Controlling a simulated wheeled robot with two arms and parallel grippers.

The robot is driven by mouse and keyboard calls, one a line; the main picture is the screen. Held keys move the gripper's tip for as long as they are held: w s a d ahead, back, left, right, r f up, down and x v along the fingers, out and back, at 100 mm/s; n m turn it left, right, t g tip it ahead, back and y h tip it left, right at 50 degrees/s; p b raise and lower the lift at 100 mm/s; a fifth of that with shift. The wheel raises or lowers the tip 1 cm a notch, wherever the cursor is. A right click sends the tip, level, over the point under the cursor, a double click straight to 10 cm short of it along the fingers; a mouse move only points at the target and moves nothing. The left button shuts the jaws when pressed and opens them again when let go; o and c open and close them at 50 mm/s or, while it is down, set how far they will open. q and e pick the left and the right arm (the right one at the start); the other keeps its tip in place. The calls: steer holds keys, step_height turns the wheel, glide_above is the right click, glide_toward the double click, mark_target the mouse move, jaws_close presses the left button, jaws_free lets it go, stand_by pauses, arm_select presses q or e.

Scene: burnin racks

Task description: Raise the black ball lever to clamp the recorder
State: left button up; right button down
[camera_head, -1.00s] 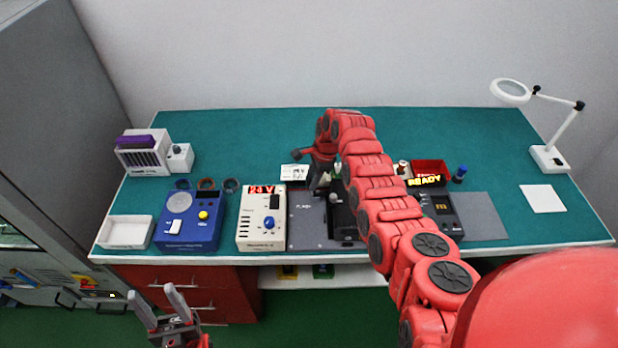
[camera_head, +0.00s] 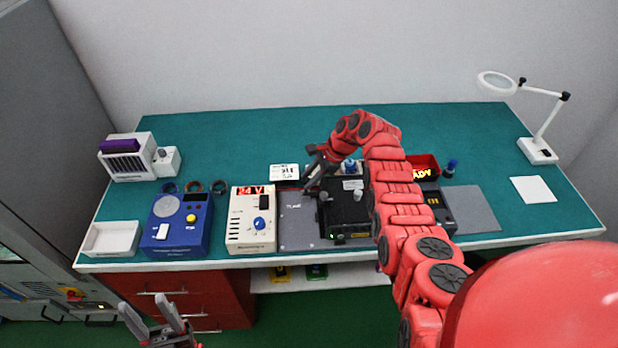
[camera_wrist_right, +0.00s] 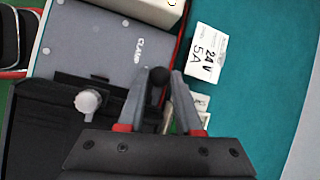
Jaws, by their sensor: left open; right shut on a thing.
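The grey plate marked CLAMP (camera_wrist_right: 105,40) lies on the bench and also shows in the head view (camera_head: 299,222). The black recorder (camera_head: 347,214) sits at its right, with a light grey knob (camera_wrist_right: 88,101) showing in the wrist view. My right gripper (camera_wrist_right: 165,82) is shut on the black ball (camera_wrist_right: 159,76) of the lever, which shows between its fingertips. In the head view my right gripper (camera_head: 310,180) is over the left back edge of the recorder; the lever shaft is mostly hidden. My left gripper (camera_head: 155,316) is open and empty, in front of the bench.
A cream 24 V supply (camera_head: 251,225) stands left of the plate, with a blue box (camera_head: 178,228) and white tray (camera_head: 112,239) beyond. A paper label (camera_head: 284,171) lies behind. A READY box (camera_head: 437,205) and a grey mat (camera_head: 472,209) are at the right.

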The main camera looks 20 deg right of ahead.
steer(key=c, duration=0.6)
jaws_free()
steer(key=shift+d+r, duration=0.3)
steer(key=shift+r, duration=0.15)
steer(key=b+v, duration=0.3)
steer(key=v, duration=0.4)
steer(key=shift+s+d+r, duration=0.15)
steer(key=shift+d+r, duration=0.05)
steer(key=shift+d, duration=0.05)
steer(key=p+v, duration=0.1)
steer(key=v, duration=0.7)
steer(key=shift+r, duration=0.35)
steer(key=shift+s, duration=0.1)
